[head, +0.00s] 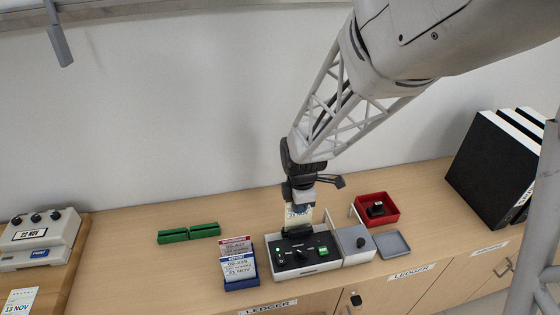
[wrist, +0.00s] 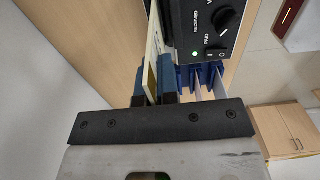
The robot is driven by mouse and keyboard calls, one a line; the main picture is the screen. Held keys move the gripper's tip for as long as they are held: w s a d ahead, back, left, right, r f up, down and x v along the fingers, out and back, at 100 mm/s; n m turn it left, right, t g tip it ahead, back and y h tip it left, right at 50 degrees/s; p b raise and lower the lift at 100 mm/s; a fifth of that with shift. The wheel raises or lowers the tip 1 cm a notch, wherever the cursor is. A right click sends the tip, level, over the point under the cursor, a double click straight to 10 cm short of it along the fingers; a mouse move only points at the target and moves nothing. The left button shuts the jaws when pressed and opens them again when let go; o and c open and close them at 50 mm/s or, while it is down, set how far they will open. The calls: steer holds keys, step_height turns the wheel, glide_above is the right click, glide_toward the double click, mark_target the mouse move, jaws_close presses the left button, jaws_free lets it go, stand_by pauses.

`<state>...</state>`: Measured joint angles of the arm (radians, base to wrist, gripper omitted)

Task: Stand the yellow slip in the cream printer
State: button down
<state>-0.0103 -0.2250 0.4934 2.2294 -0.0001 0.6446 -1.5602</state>
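My gripper (head: 299,197) points down over the black-topped machine (head: 305,265) in the middle of the counter. It is shut on a pale yellow slip (head: 297,217) with dark print. The slip is upright, its lower edge at the black slot block on that machine; I cannot tell how deep it sits. In the wrist view the slip (wrist: 154,45) runs between the blue finger pads, beside the black panel. A cream machine (head: 40,240) with knobs, a "22 NOV" window and a blue PRINT label stands at the far left, with a "13 NOV" paper (head: 20,301) in front.
A blue holder (head: 241,283) with red- and blue-headed cards stands just left of the black-topped machine. A red tray (head: 377,224) with a black item and a grey tray (head: 394,245) are right. Black binders (head: 490,165) stand far right.

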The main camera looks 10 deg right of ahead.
steer(key=shift+f, duration=1.1)
steer(key=c, duration=1.8)
jaws_free()
steer(key=o, duration=0.5)
steer(key=shift+r, duration=0.2)
steer(key=shift+r, duration=3.3)
